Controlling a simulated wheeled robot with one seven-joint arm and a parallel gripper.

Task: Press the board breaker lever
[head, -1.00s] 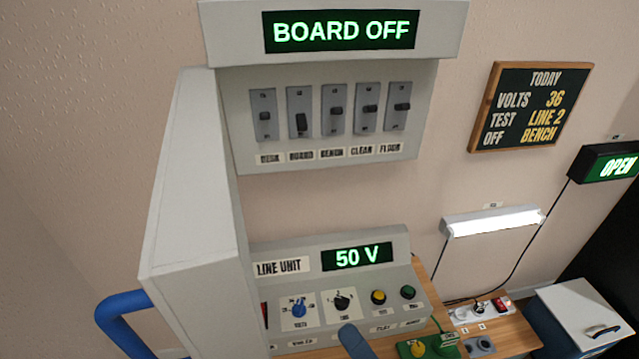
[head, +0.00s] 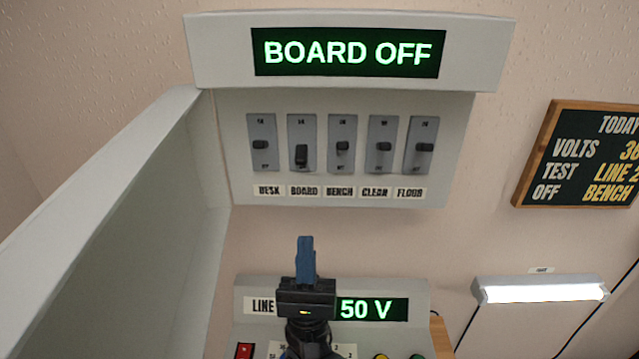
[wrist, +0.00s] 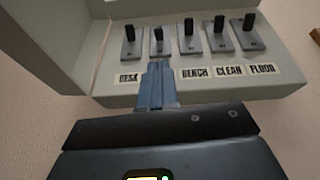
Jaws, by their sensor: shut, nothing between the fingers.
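The board breaker lever (head: 301,154) is a black toggle on a grey plate above the BOARD label (head: 304,191). It sits lower on its plate than the other levers. A green display (head: 348,52) above reads BOARD OFF. My gripper (head: 305,252) is shut and empty, its blue fingers pointing up, below the breaker row and apart from it. In the wrist view the fingertips (wrist: 158,68) cover the BOARD label, just below the board lever (wrist: 158,35).
The DESK (head: 260,145), BENCH (head: 343,146), CLEAN (head: 383,146) and FLOOR (head: 424,147) levers stand close beside it. A cabinet side panel (head: 95,165) juts out at left. The line unit display (head: 372,309) reads 50 V. A chalkboard (head: 585,155) hangs at right.

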